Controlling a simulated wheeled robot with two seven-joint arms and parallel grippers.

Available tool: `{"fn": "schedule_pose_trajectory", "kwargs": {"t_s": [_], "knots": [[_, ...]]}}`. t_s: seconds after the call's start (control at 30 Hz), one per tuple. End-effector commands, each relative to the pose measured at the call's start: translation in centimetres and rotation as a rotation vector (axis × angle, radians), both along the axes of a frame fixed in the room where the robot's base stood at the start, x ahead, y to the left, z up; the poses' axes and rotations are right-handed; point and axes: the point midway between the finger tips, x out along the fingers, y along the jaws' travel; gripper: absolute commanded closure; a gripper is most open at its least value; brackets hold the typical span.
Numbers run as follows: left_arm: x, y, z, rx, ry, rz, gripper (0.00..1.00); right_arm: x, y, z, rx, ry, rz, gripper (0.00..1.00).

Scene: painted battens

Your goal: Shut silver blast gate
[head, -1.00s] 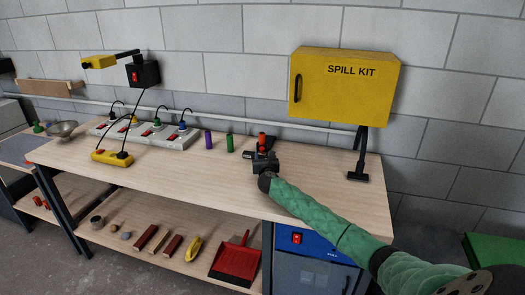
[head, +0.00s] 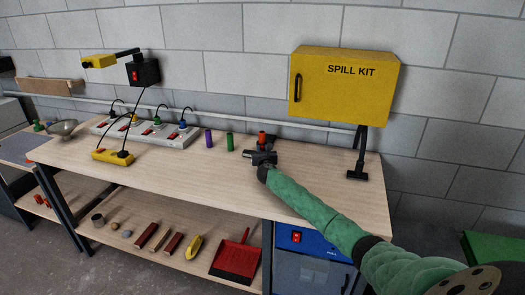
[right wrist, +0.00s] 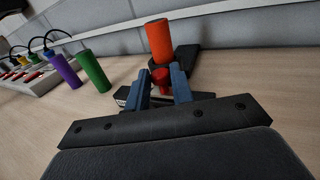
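My right gripper (head: 262,153) is over the workbench, just in front of a dark fitting by an orange cylinder (head: 262,138). In the right wrist view its two blue-grey fingers (right wrist: 161,72) stand apart, one on each side of a small red knob (right wrist: 160,80). I cannot tell whether they touch it. The orange cylinder (right wrist: 159,40) stands upright just behind the knob, near a black block (right wrist: 186,56). The fingers and gripper body hide most of the fitting, and I cannot make out a silver gate plate. My left gripper is not in view.
Green (head: 230,142) and purple (head: 209,138) cylinders stand left of the gripper. Further left are a power strip (head: 180,140) with plugs, a yellow box (head: 113,156) and a bowl (head: 62,128). A yellow spill kit cabinet (head: 345,85) is behind right. The bench (head: 190,175) front is clear.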

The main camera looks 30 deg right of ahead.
Motion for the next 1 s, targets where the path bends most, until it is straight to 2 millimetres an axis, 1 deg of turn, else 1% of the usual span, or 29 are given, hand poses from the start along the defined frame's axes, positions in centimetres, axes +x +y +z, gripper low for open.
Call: {"fn": "schedule_pose_trajectory", "kwargs": {"t_s": [0.27, 0.47, 0.63, 0.77, 0.93, 0.97, 1.0], "knots": [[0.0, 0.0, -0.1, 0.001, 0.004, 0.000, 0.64, 0.3, 0.3, -0.1, 0.000, 0.000, 0.000, 1.00], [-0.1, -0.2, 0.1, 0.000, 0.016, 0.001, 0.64, 2.2, 1.9, -0.1, 0.002, -0.001, 0.000, 1.00], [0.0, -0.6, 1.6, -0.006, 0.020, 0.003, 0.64, 3.9, 3.3, -0.1, 0.001, 0.000, 0.000, 1.00], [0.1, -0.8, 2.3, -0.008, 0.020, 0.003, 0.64, 4.2, 3.6, 0.0, 0.000, 0.000, 0.001, 1.00], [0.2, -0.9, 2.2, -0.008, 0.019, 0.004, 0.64, 4.2, 3.6, 0.1, 0.001, 0.000, 0.001, 1.00], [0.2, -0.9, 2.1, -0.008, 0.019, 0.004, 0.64, 4.2, 3.6, 0.1, 0.000, -0.001, 0.001, 0.75], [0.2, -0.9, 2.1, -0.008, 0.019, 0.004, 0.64, 4.2, 3.6, 0.1, 0.000, -0.001, 0.001, 0.67]]}}
